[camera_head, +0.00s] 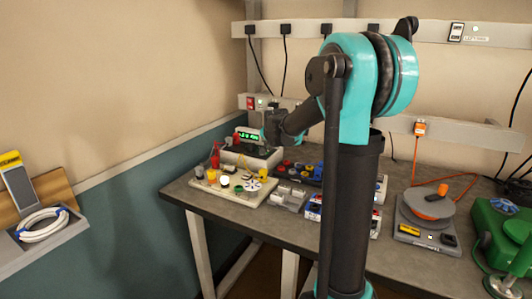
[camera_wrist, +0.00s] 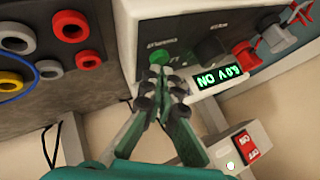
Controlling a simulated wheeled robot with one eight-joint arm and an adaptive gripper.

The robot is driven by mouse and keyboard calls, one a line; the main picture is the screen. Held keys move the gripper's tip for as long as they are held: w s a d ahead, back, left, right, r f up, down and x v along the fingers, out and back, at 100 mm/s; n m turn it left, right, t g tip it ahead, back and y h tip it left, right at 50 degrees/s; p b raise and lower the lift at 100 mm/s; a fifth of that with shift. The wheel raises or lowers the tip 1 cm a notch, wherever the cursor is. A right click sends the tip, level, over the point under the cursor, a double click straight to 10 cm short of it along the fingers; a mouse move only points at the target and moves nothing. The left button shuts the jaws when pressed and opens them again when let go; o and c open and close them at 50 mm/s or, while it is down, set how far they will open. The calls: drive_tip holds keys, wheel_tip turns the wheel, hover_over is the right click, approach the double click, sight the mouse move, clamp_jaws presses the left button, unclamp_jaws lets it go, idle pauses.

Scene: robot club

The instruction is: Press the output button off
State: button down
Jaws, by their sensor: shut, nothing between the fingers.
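The bench power supply (camera_head: 250,137) stands at the back left of the workbench in the head view. A small green button (camera_wrist: 158,60) is on the panel beside the display. My gripper (camera_wrist: 160,82) is shut and empty, its fingertips right at the green button and partly covering it. I cannot tell whether they touch. In the head view my gripper (camera_head: 272,128) is in front of the supply.
A dark knob (camera_wrist: 209,48) and red and grey terminals are near the display. A dark panel (camera_wrist: 50,95) with several coloured sockets is at left. A red switch (camera_wrist: 247,146) is below. A component board (camera_head: 232,185) lies in front of the supply.

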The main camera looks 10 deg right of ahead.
sight(268, 155)
drive_tip(key=shift+f, duration=0.45)
idle(0.4)
drive_tip(key=shift+r, duration=3.45)
